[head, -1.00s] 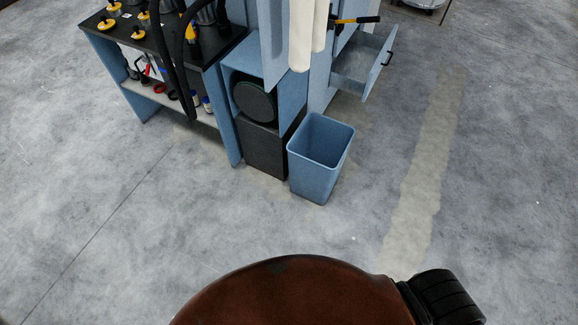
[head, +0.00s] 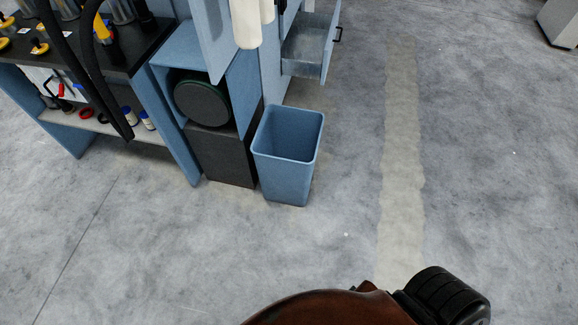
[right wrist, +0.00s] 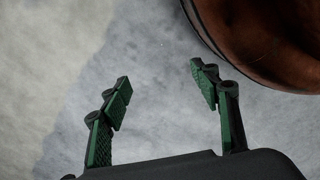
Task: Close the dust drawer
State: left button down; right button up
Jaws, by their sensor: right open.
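The dust drawer (head: 304,55) is blue-grey and stands pulled out from the side of the blue machine cabinet in the head view, near the top. It looks empty where I can see inside. A dark handle (head: 338,34) sits on its front panel. My right gripper (right wrist: 161,88) shows in the right wrist view, open, with its two green-padded fingers wide apart over bare floor and nothing between them. It is out of the head view, well away from the drawer. My left gripper is in neither view.
A blue bin (head: 287,165) stands on the floor in front of the cabinet, below the drawer. A dark workbench (head: 105,65) with tools and hoses is at left. A grey box (head: 560,22) stands at upper right. The floor (head: 480,170) at right is clear.

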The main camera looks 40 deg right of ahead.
aim_at(306, 49)
jog(key=z, duration=0.5)
jog(key=k, duration=0.6)
jog(key=z, duration=1.15)
jog(key=i, duration=2.25)
jog(key=z, duration=0.05)
jog(key=k, duration=0.65)
jog(key=z, duration=0.85)
jog(key=i, duration=1.2)
jog(key=u, duration=0.25)
jog(key=i, duration=1)
jog(key=u, duration=0.8)
